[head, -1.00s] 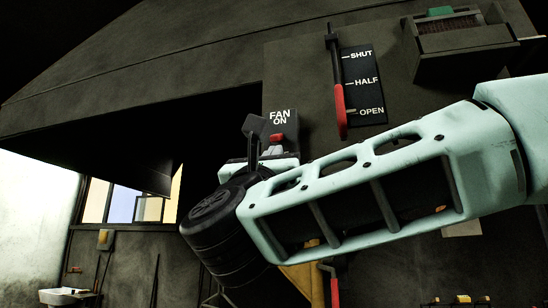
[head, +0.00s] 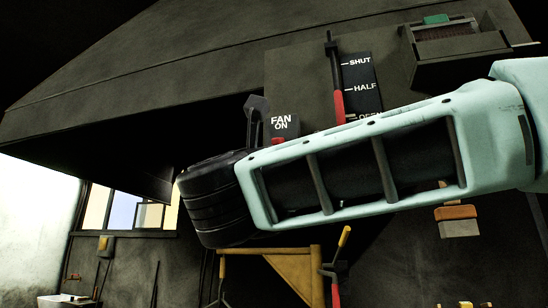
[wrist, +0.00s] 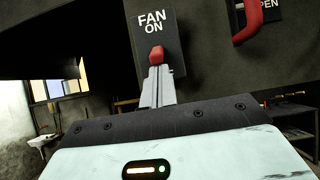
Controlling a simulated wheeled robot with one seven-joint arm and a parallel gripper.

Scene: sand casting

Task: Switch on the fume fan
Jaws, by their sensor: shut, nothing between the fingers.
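The fume fan switch is a dark plate marked "FAN ON" (head: 283,126) on the hood's front panel. The plate also shows in the wrist view (wrist: 152,28), with a red switch knob (wrist: 156,53) at its lower edge. In the head view my fingers are hidden behind my wrist and forearm.
A red-handled damper lever (head: 338,100) beside a SHUT/HALF/OPEN plate (head: 364,85) is close to the right of the switch, just above my forearm. A dark box (head: 440,42) juts from the panel at upper right. The hood's dark opening (head: 200,125) is at left. A brush (head: 457,220) hangs below.

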